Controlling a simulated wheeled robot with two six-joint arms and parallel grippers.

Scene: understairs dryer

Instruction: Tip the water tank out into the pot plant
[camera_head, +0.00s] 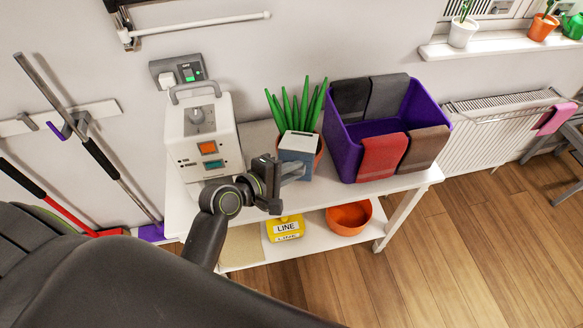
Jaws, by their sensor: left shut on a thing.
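The water tank (297,145) is a small blue-grey box with a pale top and a dark mark on it. My left gripper (291,171) is shut on its lower near side, and the tank looks roughly upright. The pot plant (297,103) has spiky green leaves and stands on the white table just behind the tank. The tank and gripper hide most of its orange pot (319,153). I cannot tell whether the tank is over the pot's rim or in front of it. My right gripper is not in view.
A white machine (203,125) with a handle stands left of the plant. A purple crate (342,138) with cloths over its sides stands close on the right. The lower shelf holds a yellow LINE container (285,228) and an orange bowl (349,217).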

